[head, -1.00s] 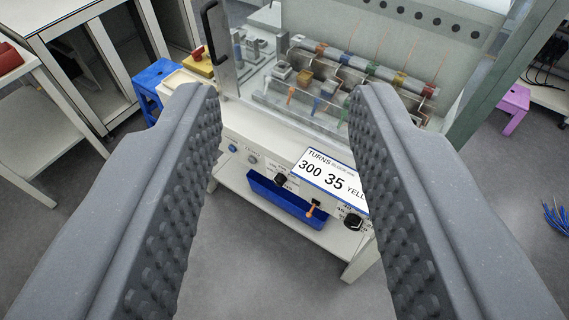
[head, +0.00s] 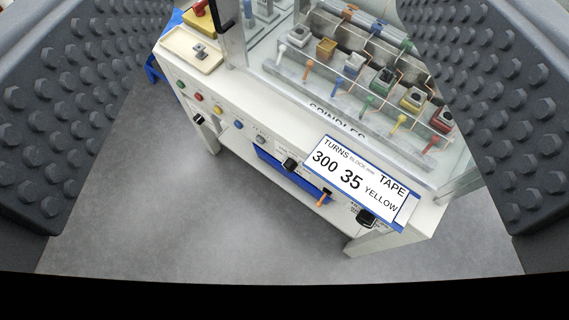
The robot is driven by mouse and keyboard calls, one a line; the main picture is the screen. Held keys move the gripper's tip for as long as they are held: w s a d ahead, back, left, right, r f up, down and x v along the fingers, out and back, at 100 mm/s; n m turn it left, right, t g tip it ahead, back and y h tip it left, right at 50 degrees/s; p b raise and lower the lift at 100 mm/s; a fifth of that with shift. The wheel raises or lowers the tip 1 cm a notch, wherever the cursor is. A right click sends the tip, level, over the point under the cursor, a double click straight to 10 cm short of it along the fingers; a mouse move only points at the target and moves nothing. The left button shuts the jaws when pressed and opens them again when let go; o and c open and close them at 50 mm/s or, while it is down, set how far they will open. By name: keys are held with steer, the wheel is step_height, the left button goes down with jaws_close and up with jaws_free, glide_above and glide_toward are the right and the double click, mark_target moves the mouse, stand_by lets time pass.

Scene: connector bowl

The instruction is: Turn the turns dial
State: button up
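The machine's white front panel (head: 240,128) carries a black knob (head: 290,164) left of an orange lever (head: 323,198). A second black knob (head: 366,217) sits right of the lever, below the display. The small labels are too blurred for me to tell which knob is the turns dial. The display (head: 358,182) reads TURNS 300, 35 and TAPE YELLOW. My gripper (head: 285,60) is open and empty. Its two studded grey fingers stand wide apart at the left and right edges, with the panel showing between and below them, touching nothing I can see.
Coloured buttons (head: 217,110) and a small black switch (head: 198,120) line the panel's left part. A glazed case with several coloured spindles (head: 382,76) stands behind it. A cream tray (head: 187,52) lies at upper left. The floor in front is clear.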

steer(key=w+a+f+n+y, duration=0.1)
steer(key=w+a+f+n, duration=0.1)
steer(key=w+a+f, duration=0.45)
steer(key=w+a+f+n, duration=0.1)
steer(key=w+a+f, duration=0.2)
steer(key=w+f, duration=0.5)
steer(key=w+a+f+n+y, duration=0.1)
steer(key=w+a+f+n, duration=0.1)
steer(key=w+a+f, duration=0.5)
steer(key=w+f+n+h, duration=0.1)
steer(key=w+f, duration=0.2)
steer(key=f, duration=0.3)
steer(key=w+f+h, duration=0.1)
steer(key=w+f, duration=0.2)
steer(key=f, duration=0.2)
step_height(320, 180, down, 26)
steer(key=s+d+n+g+h, duration=0.1)
steer(key=s+d+n+h, duration=0.1)
steer(key=n+h, duration=0.3)
steer(key=s+d+f+n+h, duration=0.6)
steer(key=s+f, duration=0.6)
steer(key=f, duration=0.1)
steer(key=b+x, duration=0.1)
steer(key=x, duration=1.2)
steer(key=shift+d, duration=0.55)
steer(key=shift+s, duration=0.1)
steer(key=shift+c, duration=0.3)
